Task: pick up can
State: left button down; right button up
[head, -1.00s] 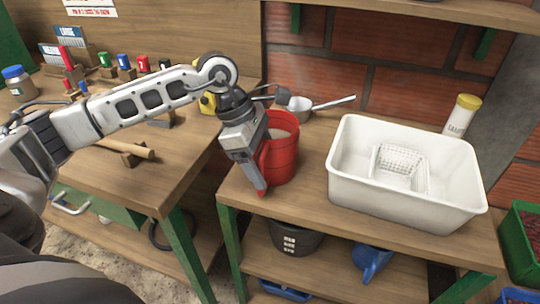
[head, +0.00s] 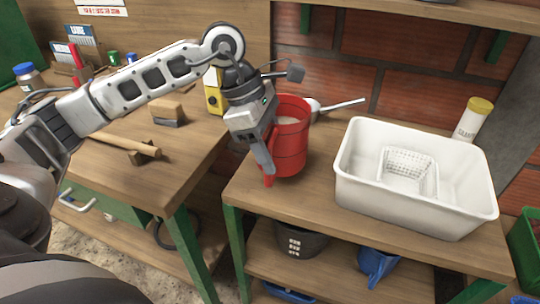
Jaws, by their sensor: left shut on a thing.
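The red can (head: 293,142) is at the left end of the right-hand bench, upright or nearly so, with pale contents showing inside its rim. My left gripper (head: 266,160) is at the can's left side, shut on its handle side. The fingers and the gripper body hide part of the handle and the can's left wall. I cannot tell for sure whether a small gap lies between the can's base and the bench top. My right gripper is not in view.
A white basin (head: 360,200) with a white basket inside stands right of the can. A metal long-handled pan (head: 340,106) lies behind the can. A yellow-capped white bottle (head: 470,122) stands behind the basin. A dark bucket (head: 300,241) and a blue scoop (head: 376,264) are below.

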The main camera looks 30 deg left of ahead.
pick_arm(q)
jog(key=s+d+r, duration=0.8)
jog(key=s, duration=0.1)
jog(key=shift+d+r, duration=0.25)
jog(key=shift+d, duration=0.05)
dwell(0.6)
